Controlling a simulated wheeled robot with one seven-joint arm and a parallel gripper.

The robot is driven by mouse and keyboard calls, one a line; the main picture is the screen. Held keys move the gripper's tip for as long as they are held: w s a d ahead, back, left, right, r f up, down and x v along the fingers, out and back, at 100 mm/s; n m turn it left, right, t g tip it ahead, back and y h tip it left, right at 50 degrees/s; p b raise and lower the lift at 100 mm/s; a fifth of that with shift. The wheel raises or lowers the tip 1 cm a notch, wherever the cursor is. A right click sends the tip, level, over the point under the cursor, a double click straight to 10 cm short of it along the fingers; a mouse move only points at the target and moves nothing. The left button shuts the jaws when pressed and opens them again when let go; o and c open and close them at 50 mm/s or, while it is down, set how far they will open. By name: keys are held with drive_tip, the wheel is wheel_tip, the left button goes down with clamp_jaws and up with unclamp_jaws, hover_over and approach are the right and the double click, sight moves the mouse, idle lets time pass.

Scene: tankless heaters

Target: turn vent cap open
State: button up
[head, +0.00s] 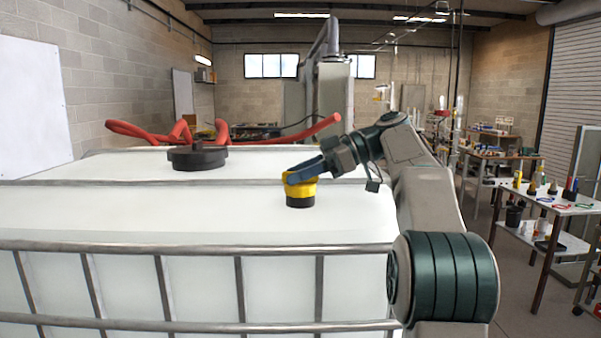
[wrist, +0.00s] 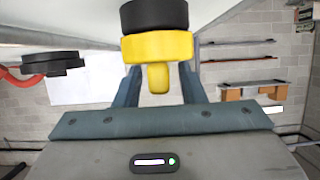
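The vent cap is a yellow cap (head: 300,190) on a short black neck (head: 300,201), standing on top of the white tank (head: 200,215) near its right side. In the wrist view the yellow cap (wrist: 157,47) shows a stubby yellow tab (wrist: 158,78) pointing toward my palm. My gripper (head: 304,174) reaches in from the right, its blue fingers over the cap in the head view. In the wrist view my gripper (wrist: 160,72) has its fingers apart, one on each side of the tab with gaps. Whether the fingertips touch the cap's rim is unclear.
A black round lid (head: 197,158) sits farther left on the tank, with a red hose (head: 150,131) behind it. Metal cage bars (head: 200,246) run along the tank's front. A table with tools (head: 550,200) stands at the right. The tank top around the cap is clear.

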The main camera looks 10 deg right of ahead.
drive_tip(key=shift+d+r, duration=0.1)
drive_tip(key=p+v, duration=0.4)
drive_tip(key=v, duration=0.9)
drive_tip(key=shift+d, duration=0.3)
drive_tip(key=shift+s, duration=0.2)
